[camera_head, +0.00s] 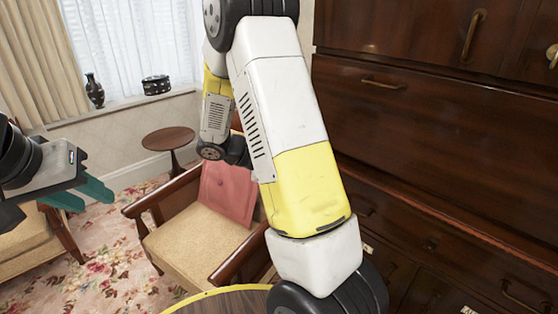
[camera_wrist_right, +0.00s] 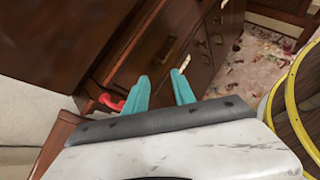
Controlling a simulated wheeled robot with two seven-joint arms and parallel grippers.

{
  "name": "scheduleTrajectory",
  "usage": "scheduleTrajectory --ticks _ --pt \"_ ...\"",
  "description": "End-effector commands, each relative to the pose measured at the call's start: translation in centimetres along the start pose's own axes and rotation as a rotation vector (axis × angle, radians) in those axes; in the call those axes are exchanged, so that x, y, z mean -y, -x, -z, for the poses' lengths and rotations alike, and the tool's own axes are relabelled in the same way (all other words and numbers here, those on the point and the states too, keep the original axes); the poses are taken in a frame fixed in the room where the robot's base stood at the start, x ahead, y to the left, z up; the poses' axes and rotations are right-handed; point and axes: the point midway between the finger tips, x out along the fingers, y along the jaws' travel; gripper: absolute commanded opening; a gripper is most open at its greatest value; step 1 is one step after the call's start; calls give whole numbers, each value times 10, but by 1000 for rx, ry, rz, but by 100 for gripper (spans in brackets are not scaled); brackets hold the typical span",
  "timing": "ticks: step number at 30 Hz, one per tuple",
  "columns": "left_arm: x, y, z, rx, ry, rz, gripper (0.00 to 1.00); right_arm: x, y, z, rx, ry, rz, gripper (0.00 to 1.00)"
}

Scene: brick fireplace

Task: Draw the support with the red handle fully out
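In the right wrist view the red handle (camera_wrist_right: 110,102) shows at the front of the dark wooden cabinet (camera_wrist_right: 165,35), just left of my right gripper's fingers. How far its support stands out cannot be told. My right gripper (camera_wrist_right: 161,82) is open, its two teal fingers apart with nothing between them. The left finger looks close to the red handle in the picture; I see no clear contact. In the head view my left gripper (camera_head: 88,196) is at the left edge, its teal fingers apart and empty. The red handle is not visible in the head view.
The cabinet's drawers (camera_head: 430,130) fill the right of the head view. A wooden armchair (camera_head: 190,245) with a pink cushion (camera_head: 229,190) stands in front. A small round side table (camera_head: 168,140) stands near the window.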

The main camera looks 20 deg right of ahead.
Motion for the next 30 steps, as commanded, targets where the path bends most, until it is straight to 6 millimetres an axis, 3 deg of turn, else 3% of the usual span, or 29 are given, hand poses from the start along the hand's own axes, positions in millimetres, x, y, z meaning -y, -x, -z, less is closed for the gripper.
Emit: scheduleTrajectory --ticks 6,13,19,30 --pt "0 0 0 0 0 0 36 -45 -12 52 309 282 -266 31" --pt "0 0 0 0 0 0 36 -68 -9 87 471 425 -434 31" --pt "0 0 0 0 0 0 36 -78 -18 88 497 446 -461 31" --pt "0 0 0 0 0 0 36 -106 -61 69 493 443 -458 31"
